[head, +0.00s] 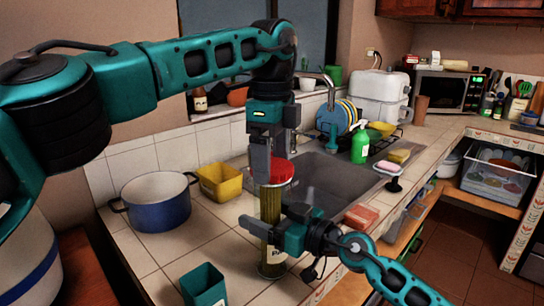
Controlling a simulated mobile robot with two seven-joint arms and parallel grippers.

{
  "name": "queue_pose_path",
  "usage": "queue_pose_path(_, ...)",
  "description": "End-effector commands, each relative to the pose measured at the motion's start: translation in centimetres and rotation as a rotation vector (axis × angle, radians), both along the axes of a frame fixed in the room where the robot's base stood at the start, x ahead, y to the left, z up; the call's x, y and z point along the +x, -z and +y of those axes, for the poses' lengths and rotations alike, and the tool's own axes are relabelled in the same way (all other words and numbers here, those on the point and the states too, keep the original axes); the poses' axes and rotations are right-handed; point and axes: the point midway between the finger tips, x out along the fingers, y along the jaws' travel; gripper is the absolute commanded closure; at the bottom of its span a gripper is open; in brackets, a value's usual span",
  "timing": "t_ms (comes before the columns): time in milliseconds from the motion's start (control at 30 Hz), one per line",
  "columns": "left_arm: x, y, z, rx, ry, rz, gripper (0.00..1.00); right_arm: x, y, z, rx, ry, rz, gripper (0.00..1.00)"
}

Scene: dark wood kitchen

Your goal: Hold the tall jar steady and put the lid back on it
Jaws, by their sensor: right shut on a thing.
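The tall jar (271,205) stands upright on the tiled counter near the sink's front left, with yellowish contents and a pale label low down. My right gripper (268,234) is shut on its lower half from the right.
A blue pot (157,209) and a yellow container (220,183) stand left of the jar. A teal container (204,287) stands in front. The sink (335,182) lies behind. A green spray bottle (360,143) and a sponge holder (388,168) are to the right.

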Motion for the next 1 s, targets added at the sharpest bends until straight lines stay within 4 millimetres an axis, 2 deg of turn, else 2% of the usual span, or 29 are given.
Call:
queue_pose_path(67, -0.01, -0.02, -0.02, 0.0, 0.001, 0.0, 0.29, 0.01, 0.04, -0.02, -0.001, 0.001, 0.0, 1.0)
queue_pose_path(333, -0.01, -0.04, -0.03, 0.0, 0.001, 0.0, 0.55, 0.01, 0.04, -0.02, -0.001, 0.001, 0.0, 1.0)
queue_pose_path(533, -0.02, -0.03, -0.05, 0.0, 0.074, 0.0, 0.56, 0.01, 0.04, -0.02, -0.001, 0.001, 0.0, 1.0)
queue_pose_path(667, -0.03, -0.03, -0.06, -0.001, 0.278, -0.001, 0.56, 0.01, 0.04, -0.02, -0.001, 0.001, 0.0, 1.0)
queue_pose_path(1000, -0.04, 0.01, -0.05, 0.0, 0.925, 0.0, 0.56, 0.02, 0.05, -0.01, -0.001, 0.001, 0.001, 1.0)
